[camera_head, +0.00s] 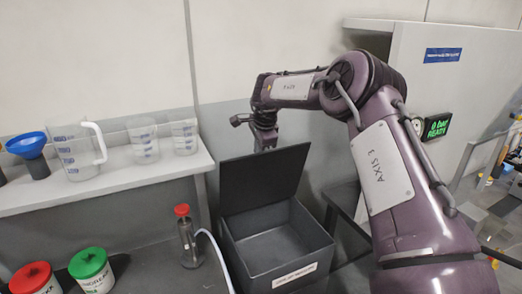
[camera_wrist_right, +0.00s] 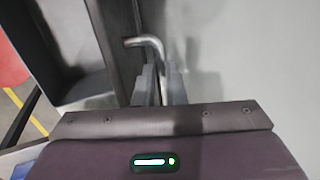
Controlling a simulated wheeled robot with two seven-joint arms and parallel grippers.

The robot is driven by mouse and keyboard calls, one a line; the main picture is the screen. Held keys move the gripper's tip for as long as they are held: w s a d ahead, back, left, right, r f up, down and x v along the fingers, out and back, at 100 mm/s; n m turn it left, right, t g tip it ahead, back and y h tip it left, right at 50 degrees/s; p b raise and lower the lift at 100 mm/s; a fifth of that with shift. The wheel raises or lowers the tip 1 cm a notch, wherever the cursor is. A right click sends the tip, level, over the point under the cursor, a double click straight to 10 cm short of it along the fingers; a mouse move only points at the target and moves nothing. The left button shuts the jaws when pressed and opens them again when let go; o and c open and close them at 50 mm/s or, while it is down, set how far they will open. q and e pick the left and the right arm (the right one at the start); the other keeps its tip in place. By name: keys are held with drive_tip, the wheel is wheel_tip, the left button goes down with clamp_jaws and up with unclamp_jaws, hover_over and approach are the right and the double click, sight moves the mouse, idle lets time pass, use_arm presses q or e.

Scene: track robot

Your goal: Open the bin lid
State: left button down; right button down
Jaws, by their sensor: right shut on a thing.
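The dark grey bin (camera_head: 318,240) stands on the counter in the head view, with a pale label on its front. Its lid (camera_head: 265,180) stands raised at the back edge, and the empty-looking inside shows. My right gripper (camera_head: 264,145) is at the lid's top edge, its fingertips partly hidden behind it. In the right wrist view, the right gripper (camera_wrist_right: 160,85) is closed around a bent metal handle (camera_wrist_right: 148,42) beside the dark lid panel (camera_wrist_right: 120,40). My left gripper is in neither view.
A shelf at the left holds several clear measuring jugs (camera_head: 78,152) and a blue funnel (camera_head: 27,146). Below stand a red-lidded tub (camera_head: 35,280), a green-lidded tub (camera_head: 92,270) and a red-capped bottle (camera_head: 187,238) with a white tube, close to the bin's left side.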

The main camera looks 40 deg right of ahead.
drive_tip(key=c, duration=1.5)
unclamp_jaws()
drive_tip(key=v, duration=0.7)
drive_tip(key=shift+a+r, duration=0.1)
drive_tip(key=shift+r, duration=0.25)
